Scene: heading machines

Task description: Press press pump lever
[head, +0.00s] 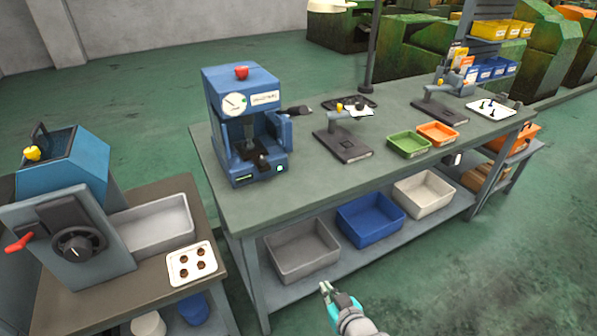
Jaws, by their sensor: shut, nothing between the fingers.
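A blue press (246,125) stands upright at the left end of the workbench, with a round gauge and a red knob on its top. A dark lever (296,111), which looks like the pump lever, sticks out to the right from the press's upper side. My gripper (326,288) is at the bottom middle of the head view, in front of the bench and far below and apart from the lever. Its fingers are shut and empty. Nothing hides the lever's outer end.
The workbench (300,180) also carries a dark stand (343,145), a green tray (408,144) and an orange tray (438,133). Grey, blue and white bins sit on its lower shelf. A smaller table with a blue machine (75,165) stands at left. Green floor is clear at lower right.

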